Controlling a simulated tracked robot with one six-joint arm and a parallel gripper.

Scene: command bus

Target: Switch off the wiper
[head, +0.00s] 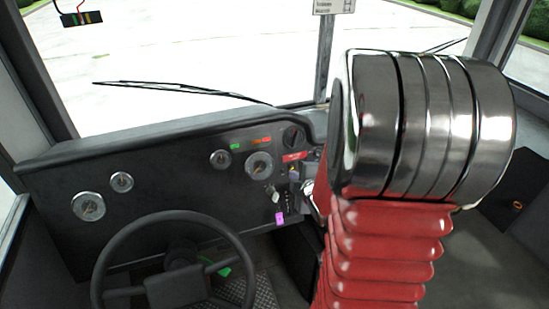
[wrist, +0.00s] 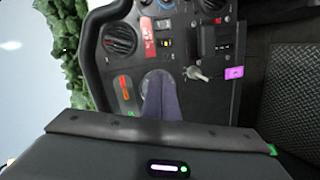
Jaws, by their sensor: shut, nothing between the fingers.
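In the head view a black wiper (head: 185,90) lies low across the windscreen, with part of another wiper (head: 445,45) at the right. No label names the wiper switch clearly. A control panel (head: 283,180) on the dashboard's right holds a lever, small switches and a purple tag (head: 279,218). In the wrist view a silver toggle lever (wrist: 198,75) sits beside the purple tag (wrist: 234,72). My gripper (wrist: 158,78) is shut and empty, in front of a round gauge, which it partly covers. In the head view my arm hides the gripper.
A steering wheel (head: 180,270) stands in front of the dashboard (head: 150,165). The wrist view also shows a red label (wrist: 148,37), a round vent or knob (wrist: 119,39), a dark switch box (wrist: 215,40) and orange indicator lights (wrist: 125,87). Dark patterned flooring (wrist: 290,80) is at the right.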

